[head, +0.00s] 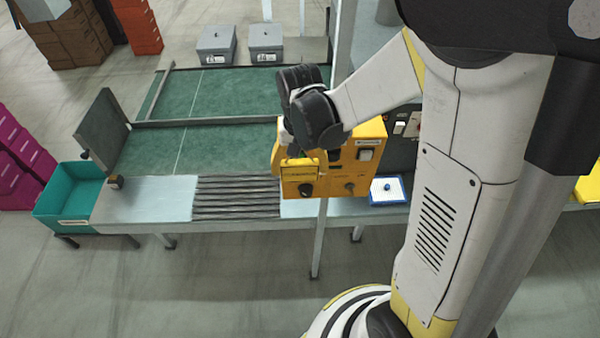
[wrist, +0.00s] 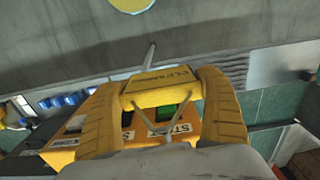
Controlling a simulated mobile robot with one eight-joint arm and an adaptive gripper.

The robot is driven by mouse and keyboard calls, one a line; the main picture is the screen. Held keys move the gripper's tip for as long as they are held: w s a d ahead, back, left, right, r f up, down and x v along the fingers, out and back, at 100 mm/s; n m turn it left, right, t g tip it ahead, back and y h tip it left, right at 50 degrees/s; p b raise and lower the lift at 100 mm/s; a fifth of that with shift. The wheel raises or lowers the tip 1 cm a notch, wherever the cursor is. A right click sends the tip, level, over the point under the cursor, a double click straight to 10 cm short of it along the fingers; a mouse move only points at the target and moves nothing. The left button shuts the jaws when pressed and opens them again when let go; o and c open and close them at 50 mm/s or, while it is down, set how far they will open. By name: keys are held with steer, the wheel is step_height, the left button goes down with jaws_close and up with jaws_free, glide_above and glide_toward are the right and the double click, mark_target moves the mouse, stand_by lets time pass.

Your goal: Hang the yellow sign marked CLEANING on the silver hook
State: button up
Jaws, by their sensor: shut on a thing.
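The yellow sign (wrist: 162,84) marked CLEANING is held between the two yellow fingers of my gripper (wrist: 165,90) in the wrist view. A thin wire loop (wrist: 166,128) runs from the sign in a V shape. In the head view the sign (head: 299,172) and my gripper (head: 302,158) are in front of the left part of an orange-yellow control box (head: 362,155). Whether the sign touches the box cannot be told. I cannot make out the silver hook for certain; the sign, fingers and arm cover part of the box.
The box has dark knobs (head: 349,188) and a green button (wrist: 168,111). A blue-edged white tray (head: 388,191) sits right of it. A teal bin (head: 72,198) stands at the bench's left end. A metal post (head: 318,240) stands below the box.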

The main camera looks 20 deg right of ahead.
steer(key=shift+w+d+f, duration=0.1)
steer(key=shift+w+d, duration=0.15)
steer(key=shift+w, duration=0.45)
steer(key=shift+w+d, duration=0.2)
steer(key=shift+w, duration=0.45)
steer(key=shift+w+d+f+b, duration=0.2)
steer(key=shift+w+f+b, duration=0.45)
steer(key=shift+b, duration=0.1)
steer(key=o, duration=1.1)
steer(key=shift+r, duration=0.15)
